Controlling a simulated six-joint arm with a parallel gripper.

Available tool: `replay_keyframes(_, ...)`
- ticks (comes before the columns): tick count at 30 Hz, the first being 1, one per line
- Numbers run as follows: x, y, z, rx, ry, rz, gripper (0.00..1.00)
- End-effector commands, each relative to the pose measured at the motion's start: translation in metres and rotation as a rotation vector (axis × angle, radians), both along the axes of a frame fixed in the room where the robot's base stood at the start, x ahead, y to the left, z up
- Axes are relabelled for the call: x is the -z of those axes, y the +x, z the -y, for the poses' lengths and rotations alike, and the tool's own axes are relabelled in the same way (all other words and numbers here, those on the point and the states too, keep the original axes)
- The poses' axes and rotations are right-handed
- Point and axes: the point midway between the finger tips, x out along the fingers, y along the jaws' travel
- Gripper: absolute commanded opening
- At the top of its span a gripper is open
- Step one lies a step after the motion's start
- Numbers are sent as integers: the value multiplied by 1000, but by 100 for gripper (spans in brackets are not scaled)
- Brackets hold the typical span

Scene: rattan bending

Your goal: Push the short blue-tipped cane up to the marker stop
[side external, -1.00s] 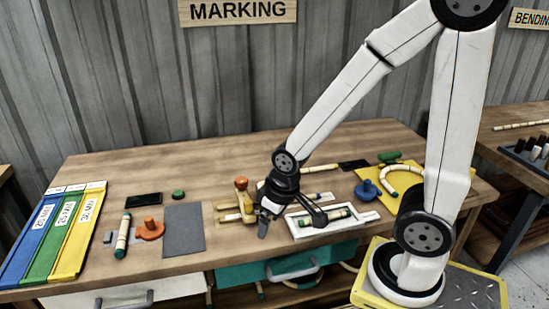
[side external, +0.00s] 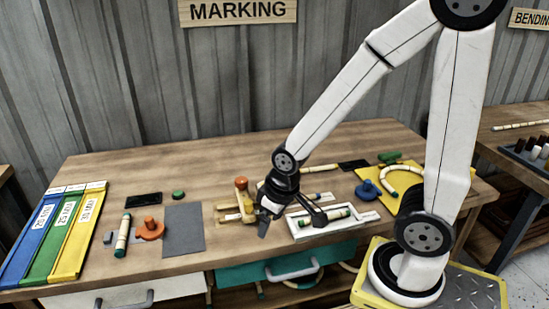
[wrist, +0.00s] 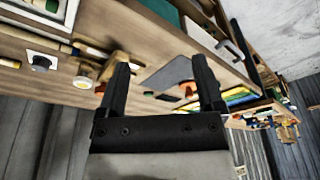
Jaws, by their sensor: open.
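My gripper (side external: 290,221) is open and empty, low over the middle of the bench. Its two dark fingers stand wide apart in the wrist view (wrist: 160,68). The wooden marker jig with an orange knob (side external: 241,183) stands just left of my gripper; the gripper partly covers its right side. Another short cane (side external: 122,238) with green-looking tips lies at the bench's left.
An orange clamp-like piece (side external: 151,230) and a grey mat (side external: 184,230) lie left of the jig. Blue, green and yellow sorting trays (side external: 75,240) fill the left end. A blue knob (side external: 368,188) and a curved cane (side external: 401,171) sit on a yellow board at right.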

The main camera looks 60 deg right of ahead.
Motion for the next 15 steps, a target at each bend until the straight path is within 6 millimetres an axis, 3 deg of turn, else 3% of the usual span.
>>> replay_keyframes(1,0,0,0,2,0,0,67)
replay_keyframes(7,0,5,8,68,6,-9,3)
replay_keyframes(15,3,24,45,378,21,-45,0)
